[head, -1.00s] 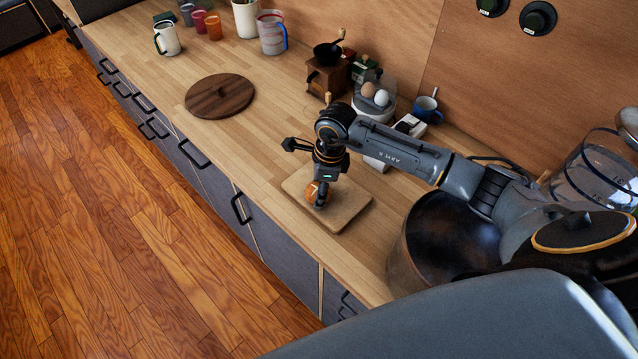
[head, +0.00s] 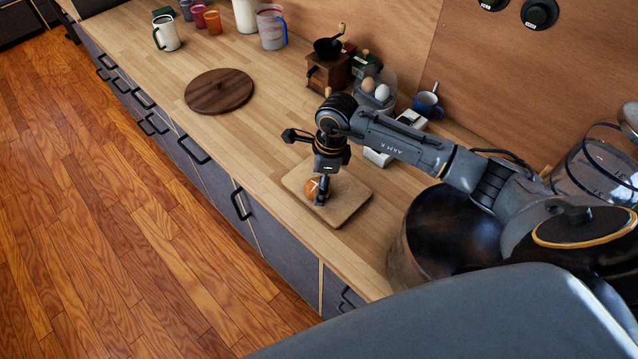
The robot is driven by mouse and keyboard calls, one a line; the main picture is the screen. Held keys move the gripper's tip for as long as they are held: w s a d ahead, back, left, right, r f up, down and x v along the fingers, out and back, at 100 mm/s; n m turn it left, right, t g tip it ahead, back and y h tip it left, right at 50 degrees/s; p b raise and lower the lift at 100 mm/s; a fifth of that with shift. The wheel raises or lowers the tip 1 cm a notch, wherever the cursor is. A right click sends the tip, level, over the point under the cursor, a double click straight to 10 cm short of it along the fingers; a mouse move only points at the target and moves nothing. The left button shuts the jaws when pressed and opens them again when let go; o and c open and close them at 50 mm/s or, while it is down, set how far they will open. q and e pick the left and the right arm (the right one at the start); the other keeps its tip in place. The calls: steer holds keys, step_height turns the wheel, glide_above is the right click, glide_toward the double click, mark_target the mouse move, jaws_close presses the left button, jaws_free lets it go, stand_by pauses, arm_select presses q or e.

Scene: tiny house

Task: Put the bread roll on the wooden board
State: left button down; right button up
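The round, orange-brown bread roll (head: 312,187) with pale score marks is on the wooden board (head: 347,205), a light square board on the counter. My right gripper (head: 321,192) points down at the roll, with a dark finger covering its right side. The far finger is hidden, so I cannot tell whether the fingers still press on the roll. My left gripper is not in view.
A dark round wooden lid (head: 219,91) lies on the counter to the left. A large dark pot (head: 440,235) stands right of the board.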

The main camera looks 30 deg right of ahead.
step_height(320, 180, up, 11)
steer(key=d+b, duration=0.1)
steer(key=b, duration=0.2)
steer(key=shift+s+d+b, duration=0.25)
steer(key=shift+s+b, duration=0.05)
steer(key=shift+s, duration=0.1)
steer(key=shift+f, duration=0.1)
